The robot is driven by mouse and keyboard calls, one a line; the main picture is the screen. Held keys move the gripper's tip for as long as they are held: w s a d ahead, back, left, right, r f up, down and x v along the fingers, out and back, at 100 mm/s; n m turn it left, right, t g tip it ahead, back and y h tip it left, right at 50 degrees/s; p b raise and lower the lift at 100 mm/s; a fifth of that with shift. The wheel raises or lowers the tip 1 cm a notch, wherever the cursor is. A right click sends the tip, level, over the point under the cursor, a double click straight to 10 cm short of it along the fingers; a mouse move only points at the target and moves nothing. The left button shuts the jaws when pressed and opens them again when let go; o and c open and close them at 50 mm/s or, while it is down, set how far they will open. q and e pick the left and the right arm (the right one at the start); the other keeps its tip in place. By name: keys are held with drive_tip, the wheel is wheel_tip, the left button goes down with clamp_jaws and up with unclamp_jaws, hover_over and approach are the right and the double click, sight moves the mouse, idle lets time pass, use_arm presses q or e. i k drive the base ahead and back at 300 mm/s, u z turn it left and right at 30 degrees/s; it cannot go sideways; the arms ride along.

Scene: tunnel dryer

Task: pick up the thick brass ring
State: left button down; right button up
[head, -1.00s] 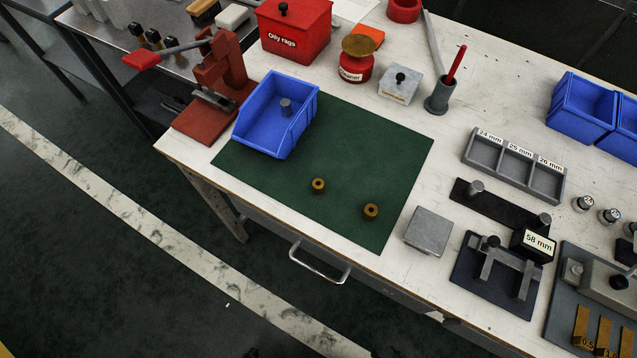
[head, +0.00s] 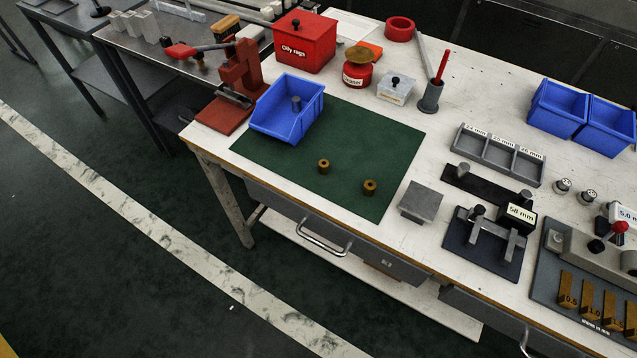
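Two small brass rings lie on the green mat (head: 270,152) on the workbench. One brass ring (head: 324,166) is near the middle of the mat. The other brass ring (head: 370,187) is closer to the mat's front right edge and looks slightly wider. I cannot tell for sure from here which of them is the thick one. Both stand apart from each other with bare mat around them. Neither of my grippers is in view.
A blue bin (head: 275,128) holding a grey peg sits on the mat's left part. A red press (head: 238,85) stands left of it. A grey block (head: 421,202), a labelled tray (head: 497,155) and a gauge stand (head: 484,250) are to the right. The bench front has drawer handles (head: 324,240).

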sight(324, 165)
drive_tip(key=u, duration=1.9)
drive_tip(key=i, duration=1)
drive_tip(key=z, duration=0.9)
